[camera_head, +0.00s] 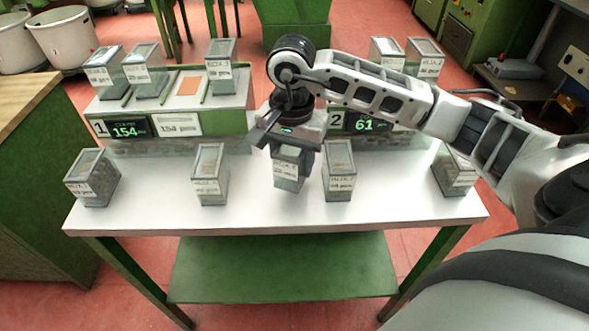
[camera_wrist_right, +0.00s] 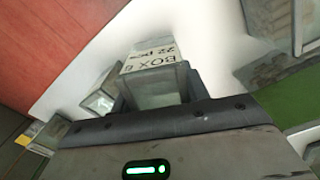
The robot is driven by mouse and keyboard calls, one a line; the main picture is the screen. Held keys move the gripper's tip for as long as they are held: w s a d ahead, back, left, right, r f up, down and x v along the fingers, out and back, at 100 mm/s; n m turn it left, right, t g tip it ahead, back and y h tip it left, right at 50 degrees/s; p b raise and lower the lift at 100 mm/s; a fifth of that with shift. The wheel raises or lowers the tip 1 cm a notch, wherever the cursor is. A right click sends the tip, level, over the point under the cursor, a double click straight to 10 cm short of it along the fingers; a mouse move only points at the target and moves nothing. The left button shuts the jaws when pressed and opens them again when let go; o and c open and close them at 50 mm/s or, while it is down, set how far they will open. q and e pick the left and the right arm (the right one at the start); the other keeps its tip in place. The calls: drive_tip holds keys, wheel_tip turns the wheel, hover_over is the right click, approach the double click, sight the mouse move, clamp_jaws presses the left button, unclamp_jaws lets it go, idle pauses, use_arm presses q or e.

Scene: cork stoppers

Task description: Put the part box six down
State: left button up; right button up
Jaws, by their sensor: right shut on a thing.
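Part box six (camera_head: 288,172) is a small grey box with a see-through front and a white label. The right wrist view shows this box (camera_wrist_right: 152,78) with "BOX 6" and "22 pcs" on its label. My right gripper (camera_head: 290,148) is shut on its upper part from above, over the middle of the white table (camera_head: 270,215). The box looks upright in the head view. I cannot tell whether its base touches the table. My left gripper is not in view.
Similar boxes stand left (camera_head: 210,175) and right (camera_head: 339,172) of it, with others at the far left (camera_head: 92,178) and far right (camera_head: 455,172). Behind are two counting stations, with displays reading 154 (camera_head: 128,131) and 61 (camera_head: 364,124). The table's front strip is clear.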

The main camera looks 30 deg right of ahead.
drive_tip(key=shift+d+f, duration=0.15)
drive_tip(key=shift+f, duration=0.8)
drive_tip(key=shift+d+f, duration=0.15)
drive_tip(key=shift+f, duration=0.75)
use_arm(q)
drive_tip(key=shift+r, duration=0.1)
use_arm(e)
drive_tip(key=shift+f, duration=0.15)
drive_tip(key=o, duration=0.8)
drive_tip(key=shift+c, duration=0.2)
drive_tip(key=o, duration=0.3)
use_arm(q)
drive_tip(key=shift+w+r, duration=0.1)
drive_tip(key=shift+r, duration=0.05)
